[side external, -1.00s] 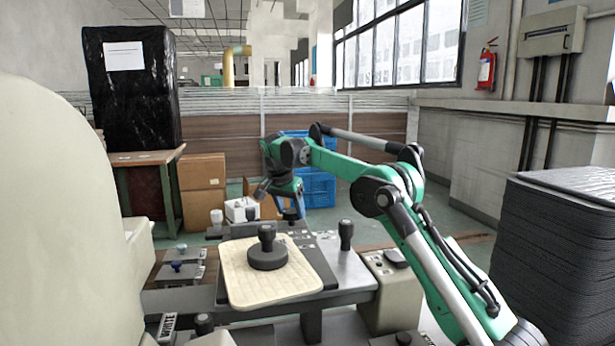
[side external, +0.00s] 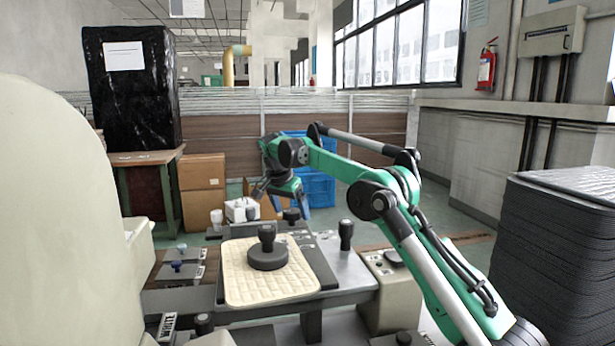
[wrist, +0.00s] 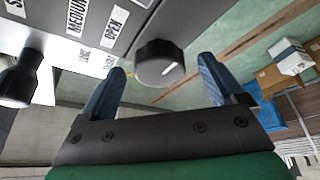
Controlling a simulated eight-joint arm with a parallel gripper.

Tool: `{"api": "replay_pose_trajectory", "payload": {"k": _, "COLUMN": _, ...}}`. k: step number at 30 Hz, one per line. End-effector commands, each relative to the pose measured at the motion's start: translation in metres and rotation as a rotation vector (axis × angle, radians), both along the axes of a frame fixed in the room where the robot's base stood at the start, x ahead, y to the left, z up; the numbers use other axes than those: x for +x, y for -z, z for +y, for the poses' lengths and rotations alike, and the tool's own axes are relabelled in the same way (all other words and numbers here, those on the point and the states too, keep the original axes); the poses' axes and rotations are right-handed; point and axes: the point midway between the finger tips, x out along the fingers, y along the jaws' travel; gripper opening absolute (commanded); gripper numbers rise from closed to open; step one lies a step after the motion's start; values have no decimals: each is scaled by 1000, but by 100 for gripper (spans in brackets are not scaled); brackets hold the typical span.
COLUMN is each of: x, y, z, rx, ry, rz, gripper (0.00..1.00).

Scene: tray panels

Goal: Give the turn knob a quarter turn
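The turn knob (wrist: 160,62) is a dark round cap with a white pointer line, on the edge of a grey panel in the wrist view. A small black knob (side external: 291,215) below my gripper in the side view looks like the same one. My gripper (side external: 282,200) points down above it. In the wrist view my gripper (wrist: 162,66) is open, with its two blue fingers apart and the knob showing between and beyond their tips. Nothing is held. I cannot tell whether a finger touches the knob.
A black handle (wrist: 18,82) stands left in the wrist view. In the side view a black round weight with a knob (side external: 267,253) sits on a cream quilted pad (side external: 245,290). Another black knob (side external: 346,232) stands right of it. Blue crates (side external: 318,190) are behind.

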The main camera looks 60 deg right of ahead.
Motion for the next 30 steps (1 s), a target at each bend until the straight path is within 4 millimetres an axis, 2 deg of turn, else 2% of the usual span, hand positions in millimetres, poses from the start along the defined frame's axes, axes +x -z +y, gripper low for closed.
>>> {"api": "replay_pose_trajectory", "payload": {"k": 5, "x": 0, "y": -3, "z": 1, "rx": 0, "ry": 0, "rz": 0, "gripper": 88}}
{"api": "replay_pose_trajectory", "payload": {"k": 12, "x": 1, "y": -31, "z": 13, "rx": 0, "ry": -1, "rz": 0, "gripper": 88}}
{"api": "replay_pose_trajectory", "payload": {"k": 18, "x": 0, "y": -47, "z": 19, "rx": 0, "ry": -1, "rz": 0, "gripper": 88}}
{"api": "replay_pose_trajectory", "payload": {"k": 30, "x": 0, "y": -52, "z": 22, "rx": 0, "ry": 0, "rz": 0, "gripper": 88}}
